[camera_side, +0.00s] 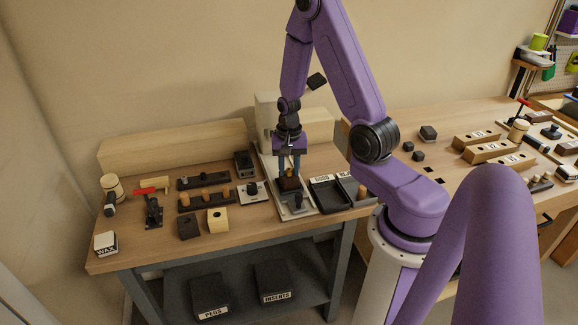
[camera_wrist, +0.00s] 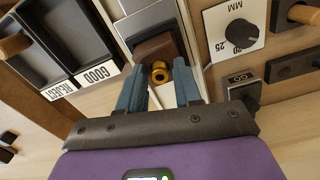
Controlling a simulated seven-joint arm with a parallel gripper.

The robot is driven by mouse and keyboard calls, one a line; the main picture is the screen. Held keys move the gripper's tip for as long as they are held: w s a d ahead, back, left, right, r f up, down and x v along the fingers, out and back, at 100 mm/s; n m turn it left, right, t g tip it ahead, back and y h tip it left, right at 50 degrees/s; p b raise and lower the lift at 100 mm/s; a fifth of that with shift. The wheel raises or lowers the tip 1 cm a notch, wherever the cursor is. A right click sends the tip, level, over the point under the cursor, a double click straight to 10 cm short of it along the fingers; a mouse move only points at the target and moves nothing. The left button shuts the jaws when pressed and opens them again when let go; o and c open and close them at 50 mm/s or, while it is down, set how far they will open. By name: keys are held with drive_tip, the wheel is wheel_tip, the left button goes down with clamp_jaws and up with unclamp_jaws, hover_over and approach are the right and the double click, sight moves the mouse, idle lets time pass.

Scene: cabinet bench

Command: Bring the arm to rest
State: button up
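My gripper (camera_side: 289,172) is above the back bench, pointing down over a dark brown block (camera_side: 289,185) on a pale fixture. In the wrist view, the two blue-grey fingers of my gripper (camera_wrist: 161,80) are apart, with nothing pinched between them. A small brass-coloured piece (camera_wrist: 159,73) shows between the fingertips, with a gap on each side. The brown block (camera_wrist: 155,47) is just beyond it. My arm is bent, reaching over the bench from its base at the right.
Beside the fixture (camera_side: 296,209) are black trays (camera_side: 328,207) marked GOOD and REJECT. To the left are peg racks (camera_side: 206,197), a size dial (camera_side: 252,193), small blocks (camera_side: 217,220) and a mallet (camera_side: 111,187). A second bench (camera_side: 460,120) stands at the right.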

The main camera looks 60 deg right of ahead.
drive_tip(key=o, duration=0.3)
drive_tip(key=shift+r, duration=3.5)
